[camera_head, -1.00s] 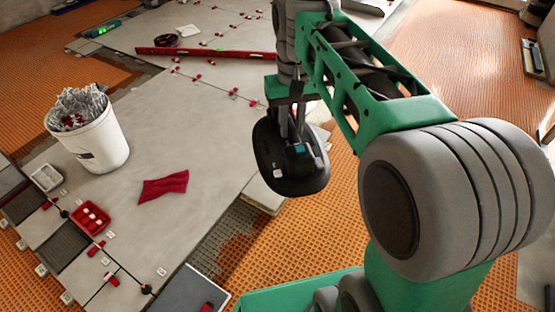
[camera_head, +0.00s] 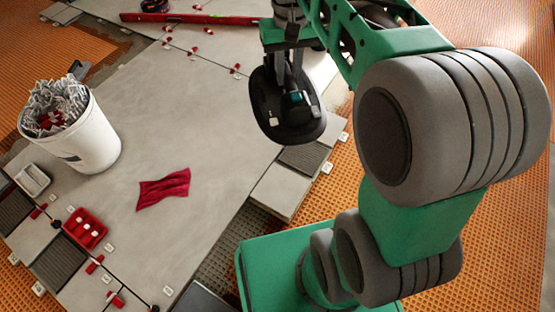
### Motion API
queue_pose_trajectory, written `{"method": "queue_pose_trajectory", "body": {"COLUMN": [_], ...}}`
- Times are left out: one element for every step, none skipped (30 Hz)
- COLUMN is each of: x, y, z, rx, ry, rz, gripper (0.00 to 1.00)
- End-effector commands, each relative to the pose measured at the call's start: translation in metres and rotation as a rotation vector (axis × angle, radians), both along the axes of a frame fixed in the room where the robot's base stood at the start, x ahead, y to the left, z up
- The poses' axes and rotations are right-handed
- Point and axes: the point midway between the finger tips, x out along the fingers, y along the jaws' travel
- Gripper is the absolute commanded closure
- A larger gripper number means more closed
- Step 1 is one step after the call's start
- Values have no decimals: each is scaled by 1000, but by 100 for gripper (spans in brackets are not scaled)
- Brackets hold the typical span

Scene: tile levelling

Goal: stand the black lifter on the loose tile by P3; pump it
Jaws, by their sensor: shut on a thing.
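The black lifter (camera_head: 272,132) is an oval black pad with a small teal part on top. My gripper (camera_head: 290,72) is shut on its upper part, and the lifter hangs below it. In the picture the lifter overlaps the right part of the grey tiled floor, and I cannot tell how high it is above it. Tiles at the right edge lie just below and right of it, a dark-topped one (camera_head: 303,157) and a light grey one (camera_head: 281,190). Small white tags (camera_head: 327,167) stand by them, too small to read, so I cannot tell which is P3.
A white bucket of clips (camera_head: 88,140), a red cloth (camera_head: 165,190) and a red tray (camera_head: 86,229) stand on the left half. A long red level (camera_head: 200,18) lies at the back. Red wedges line some joints. Orange matting (camera_head: 350,215) borders the right.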

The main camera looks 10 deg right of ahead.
Motion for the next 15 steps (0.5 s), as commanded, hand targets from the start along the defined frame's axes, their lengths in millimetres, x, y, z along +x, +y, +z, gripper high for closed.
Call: {"method": "queue_pose_trajectory", "body": {"x": [4,8,13,18,23,29,34,39,46,51,54,60,64,67,71], "y": [0,0,0,-1,-1,-1,-1,-1,-1,-1,-1,0,0,0,1], "z": [-5,-10,-18,-24,-32,-44,-53,-62,-74,-84,-93,-106,-115,-125,-138], "rx": [0,0,0,0,0,0,0,0,0,0,0,0,0,0,-1], "ry": [0,1,3,2,3,4,4,4,4,3,4,4,3,3,4], "rz": [-8,-17,-32,-44,-58,-77,-93,-108,-129,-144,-160,-179,-195,-209,-229], "gripper": [100,100,100,100,100,100,100,100,100,100,100,100,100,100,100]}}
